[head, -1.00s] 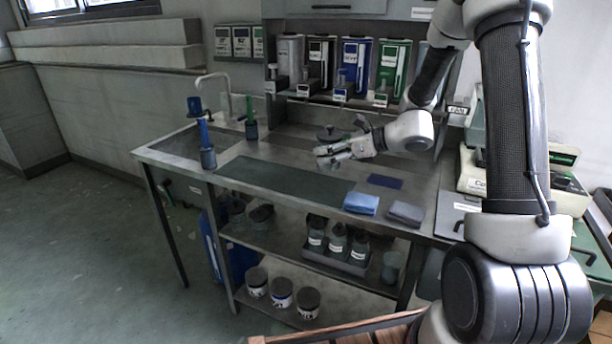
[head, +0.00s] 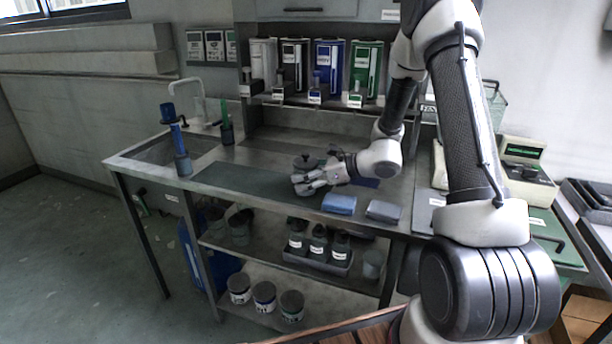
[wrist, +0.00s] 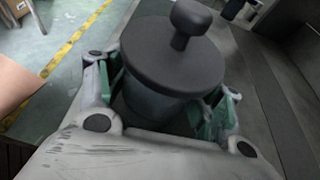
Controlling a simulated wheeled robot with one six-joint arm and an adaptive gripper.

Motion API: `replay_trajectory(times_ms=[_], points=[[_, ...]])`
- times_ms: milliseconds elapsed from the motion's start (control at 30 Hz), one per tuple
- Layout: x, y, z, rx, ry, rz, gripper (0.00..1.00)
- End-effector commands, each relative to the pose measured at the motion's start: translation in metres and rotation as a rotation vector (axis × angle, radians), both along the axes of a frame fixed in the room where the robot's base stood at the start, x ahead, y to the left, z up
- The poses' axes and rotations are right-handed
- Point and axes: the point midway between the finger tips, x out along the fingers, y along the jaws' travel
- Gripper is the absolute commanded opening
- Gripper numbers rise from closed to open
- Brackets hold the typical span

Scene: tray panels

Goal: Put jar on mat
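The jar is dark grey with a wide round lid and a knob; in the wrist view its lid (wrist: 172,58) fills the middle. My gripper (head: 304,184) is closed around the jar's body, below the lid, and the jar looks upright. In the head view the jar's lid (head: 305,161) shows just above my fingers, which hide most of its body. A long dark green-grey mat (head: 245,181) lies along the bench, with its right end behind my gripper. I cannot tell the jar's height over the bench.
A blue bottle-like item (head: 177,140) and a green one (head: 226,124) stand at the left. Labelled bottles and containers (head: 327,65) line the back shelf.

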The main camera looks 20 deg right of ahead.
Motion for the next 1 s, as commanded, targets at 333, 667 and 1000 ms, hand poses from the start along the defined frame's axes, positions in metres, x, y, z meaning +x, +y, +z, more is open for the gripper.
replay_trajectory(times_ms=[333, 667, 1000], points=[[0.0, 0.0, 0.001, 0.0, 0.0, 0.0, 0.83], [-0.02, -0.03, 0.019, -0.001, -0.003, -0.004, 0.83], [-0.057, -0.081, 0.045, 0.0, -0.002, -0.002, 0.83]])
